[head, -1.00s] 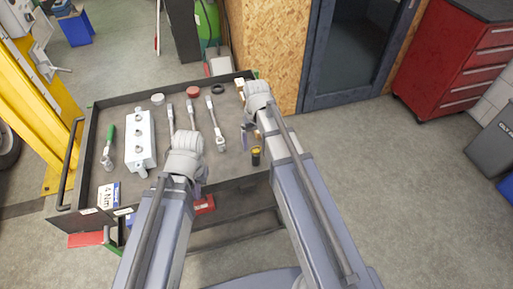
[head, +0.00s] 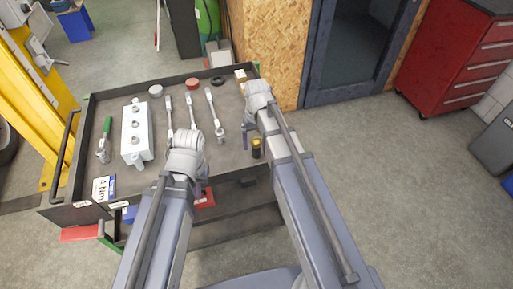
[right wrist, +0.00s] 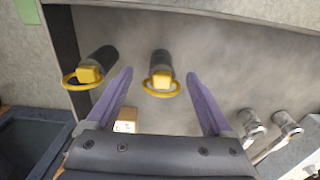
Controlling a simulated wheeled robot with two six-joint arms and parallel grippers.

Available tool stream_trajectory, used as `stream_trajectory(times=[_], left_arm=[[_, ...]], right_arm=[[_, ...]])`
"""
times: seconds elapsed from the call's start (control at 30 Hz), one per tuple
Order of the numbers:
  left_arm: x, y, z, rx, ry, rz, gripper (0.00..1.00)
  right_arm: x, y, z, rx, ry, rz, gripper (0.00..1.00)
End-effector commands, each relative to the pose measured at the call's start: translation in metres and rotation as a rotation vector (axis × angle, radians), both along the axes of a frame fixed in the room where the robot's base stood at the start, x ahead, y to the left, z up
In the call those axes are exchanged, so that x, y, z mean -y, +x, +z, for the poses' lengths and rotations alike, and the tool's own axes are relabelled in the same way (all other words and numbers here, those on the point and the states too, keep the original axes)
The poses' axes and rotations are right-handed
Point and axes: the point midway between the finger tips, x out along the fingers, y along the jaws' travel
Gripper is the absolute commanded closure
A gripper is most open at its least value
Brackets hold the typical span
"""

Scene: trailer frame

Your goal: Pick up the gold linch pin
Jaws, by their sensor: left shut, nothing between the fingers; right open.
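One gold pin (right wrist: 160,78) is between the spread fingers of my right gripper (right wrist: 159,95), apart from both. The other gold pin (right wrist: 92,72) is outside the left finger, near the cart's side wall. I cannot tell their golds apart. One yellow-topped pin shows in the head view (head: 256,148) beside my right arm; the other appears hidden there. My right gripper (head: 246,132) is open and empty. My left gripper (head: 204,188) is shut and empty at the cart's front edge.
The cart (head: 92,160) has a raised rim. On it lie several wrenches (head: 216,118), a grey block with knobs (head: 136,135), a green-handled tool (head: 106,130), a red round tin (head: 193,84) and a small wooden block (right wrist: 125,122). Open floor lies right.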

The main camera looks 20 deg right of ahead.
Motion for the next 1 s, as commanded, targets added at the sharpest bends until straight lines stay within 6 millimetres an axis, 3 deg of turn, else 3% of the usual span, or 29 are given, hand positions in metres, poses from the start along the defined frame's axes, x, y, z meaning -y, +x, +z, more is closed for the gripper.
stream_trajectory(times=[0.03,0.2,0.53,1.0], left_arm=[[0.000,0.000,-0.013,0.000,0.000,0.000,1.00],[0.000,0.000,-0.033,0.000,0.000,0.000,1.00],[0.000,0.000,-0.035,0.000,0.000,0.000,1.00],[0.000,0.000,-0.035,0.000,0.000,0.000,1.00]], right_arm=[[-0.001,-0.002,-0.013,0.000,0.000,0.000,0.14],[-0.002,-0.003,-0.033,0.000,0.000,0.000,0.14],[-0.001,-0.002,-0.035,0.000,0.000,0.000,0.14],[-0.001,-0.002,-0.035,0.000,0.000,0.000,0.67]])
